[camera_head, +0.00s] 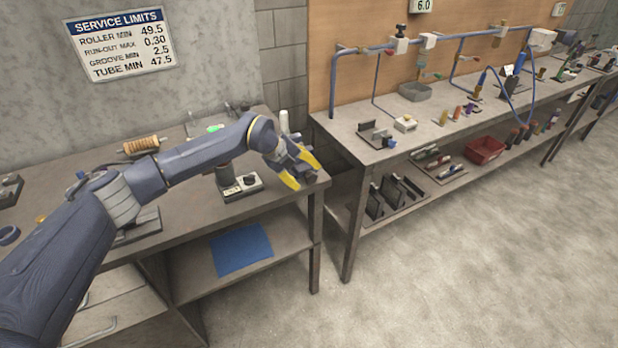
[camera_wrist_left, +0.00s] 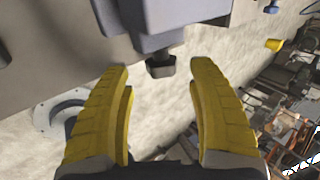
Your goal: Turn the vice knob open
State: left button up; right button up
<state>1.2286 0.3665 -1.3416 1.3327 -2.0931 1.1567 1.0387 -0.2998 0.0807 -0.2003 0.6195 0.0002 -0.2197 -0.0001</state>
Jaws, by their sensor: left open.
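In the left wrist view, a blue-grey vice body (camera_wrist_left: 165,20) fills the top middle, with a small dark knob (camera_wrist_left: 161,67) sticking out of it toward me. My left gripper (camera_wrist_left: 159,80) is open, with one yellow finger on each side of the knob. Gaps show between the knob and both fingers, and the fingertips are about level with it. In the head view, my left gripper (camera_head: 302,170) is at the right end of the left bench. The vice is mostly hidden there by my gripper and wrist. My right gripper is not in view.
The left bench (camera_head: 180,215) holds a small block with a dark dial (camera_head: 240,185) and a ribbed roller (camera_head: 141,145). A white bottle (camera_head: 284,122) stands behind my wrist. A blue cloth (camera_head: 241,250) lies on the lower shelf. A second bench (camera_head: 350,125) stands to the right.

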pick_arm(q)
jog(key=v, duration=0.8)
jog(key=shift+s, duration=0.15)
jog(key=shift+r, duration=0.1)
